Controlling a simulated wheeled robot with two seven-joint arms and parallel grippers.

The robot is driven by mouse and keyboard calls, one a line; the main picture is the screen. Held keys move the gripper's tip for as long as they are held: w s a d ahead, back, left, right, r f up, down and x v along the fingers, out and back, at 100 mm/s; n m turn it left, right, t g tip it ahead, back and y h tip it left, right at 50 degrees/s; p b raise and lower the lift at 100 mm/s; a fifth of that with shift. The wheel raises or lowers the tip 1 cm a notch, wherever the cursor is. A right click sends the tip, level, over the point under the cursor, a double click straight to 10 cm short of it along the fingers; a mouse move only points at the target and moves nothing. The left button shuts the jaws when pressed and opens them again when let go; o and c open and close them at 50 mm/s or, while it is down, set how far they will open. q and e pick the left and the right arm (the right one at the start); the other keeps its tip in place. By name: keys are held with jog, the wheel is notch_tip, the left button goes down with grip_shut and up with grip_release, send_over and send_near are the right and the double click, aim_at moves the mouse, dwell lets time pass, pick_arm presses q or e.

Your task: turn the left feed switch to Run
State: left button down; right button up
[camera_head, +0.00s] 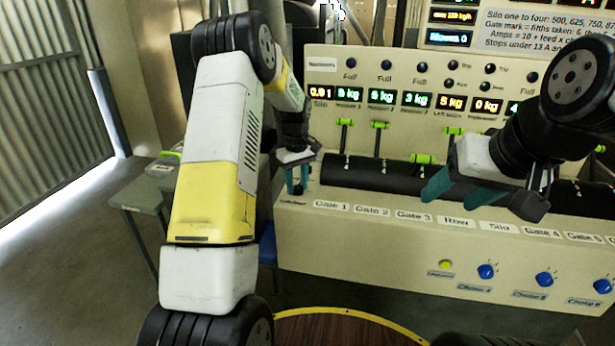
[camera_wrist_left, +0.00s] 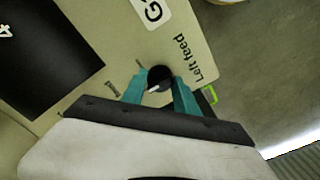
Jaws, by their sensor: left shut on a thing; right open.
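The left feed switch (camera_wrist_left: 159,77) is a small black round knob with a white pointer mark, on the cream panel beside the printed words "Left feed". In the left wrist view the teal fingers of my left gripper (camera_wrist_left: 160,92) are shut on it, one on each side. In the head view my left gripper (camera_head: 297,180) is at the left end of the console, and the knob is hidden there. Small labels are printed near the knob; I cannot read them surely. My right gripper (camera_head: 482,197) is open and empty in front of the black roller section.
The cream console (camera_head: 400,235) carries lit displays, green-handled gate levers (camera_head: 379,125) and blue choke knobs (camera_head: 486,271). A grey side table (camera_head: 140,194) stands at the left. A round wooden top with a yellow rim (camera_head: 345,327) is at the bottom.

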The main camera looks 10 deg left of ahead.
pick_arm(q)
jog(key=shift+m, duration=0.4)
jog(key=m, duration=0.5)
jog(key=shift+m, duration=0.3)
jog(key=m, duration=0.5)
jog(key=shift+m, duration=0.4)
jog(key=c, duration=0.9)
grip_release()
jog(key=shift+c, duration=0.2)
jog(key=shift+r, duration=0.1)
